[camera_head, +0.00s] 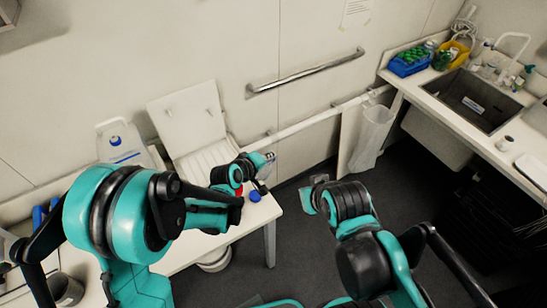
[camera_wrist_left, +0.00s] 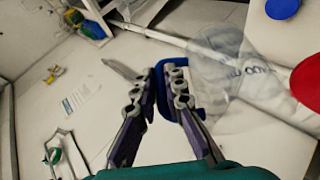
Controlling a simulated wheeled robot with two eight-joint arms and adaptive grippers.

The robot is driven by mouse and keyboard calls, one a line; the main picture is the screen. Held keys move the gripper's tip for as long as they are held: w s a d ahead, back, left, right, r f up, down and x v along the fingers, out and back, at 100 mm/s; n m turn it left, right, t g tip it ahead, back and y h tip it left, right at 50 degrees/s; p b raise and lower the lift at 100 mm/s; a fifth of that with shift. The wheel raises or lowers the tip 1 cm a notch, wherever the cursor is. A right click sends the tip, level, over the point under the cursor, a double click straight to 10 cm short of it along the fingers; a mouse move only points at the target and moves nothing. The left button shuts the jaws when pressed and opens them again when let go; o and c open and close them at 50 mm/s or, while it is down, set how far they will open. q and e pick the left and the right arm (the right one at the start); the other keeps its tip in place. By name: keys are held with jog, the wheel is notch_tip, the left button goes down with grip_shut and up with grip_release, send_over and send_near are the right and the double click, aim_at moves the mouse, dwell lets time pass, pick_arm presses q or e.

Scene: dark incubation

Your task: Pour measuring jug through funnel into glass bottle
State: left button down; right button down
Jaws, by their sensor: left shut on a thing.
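My left gripper (camera_head: 264,172) is over the right end of the white bench in the head view. In the left wrist view its two fingers (camera_wrist_left: 157,78) close around a blue, handle-like part (camera_wrist_left: 168,68). A clear vessel with printed markings (camera_wrist_left: 245,75) is beside the fingers; it looks like the measuring jug, but its outline is blurred. A red round piece (camera_wrist_left: 306,80) overlaps its right side. I cannot clearly make out the funnel or the glass bottle. My right gripper (camera_head: 313,190) is over the dark floor, right of the bench; its jaw state is unclear.
A blue cap (camera_head: 254,196) lies near the bench's right end. A white box with a raised lid (camera_head: 187,110) and a white container (camera_head: 122,143) stand behind my left arm. A sink counter (camera_head: 440,95) is at right. Dark floor lies between.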

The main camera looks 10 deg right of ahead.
pick_arm(q)
jog(key=shift+s+a, duration=0.1)
jog(key=shift+a, duration=0.1)
dwell(0.4)
jog(key=shift+s+a+r+h+b, duration=0.2)
jog(key=shift+a+h+b, duration=0.1)
jog(key=shift+a+b, duration=0.15)
jog(key=shift+s+a+r+t, duration=0.1)
jog(key=shift+a+r+t, duration=0.2)
dwell(0.3)
jog(key=shift+a+h+b, duration=0.25)
jog(key=shift+h+b, duration=0.15)
jog(key=shift+b, duration=0.25)
jog(key=shift+s+a+r+n+b, duration=0.15)
jog(key=shift+a+r+n+b, duration=0.1)
jog(key=shift+r+n+b, duration=0.05)
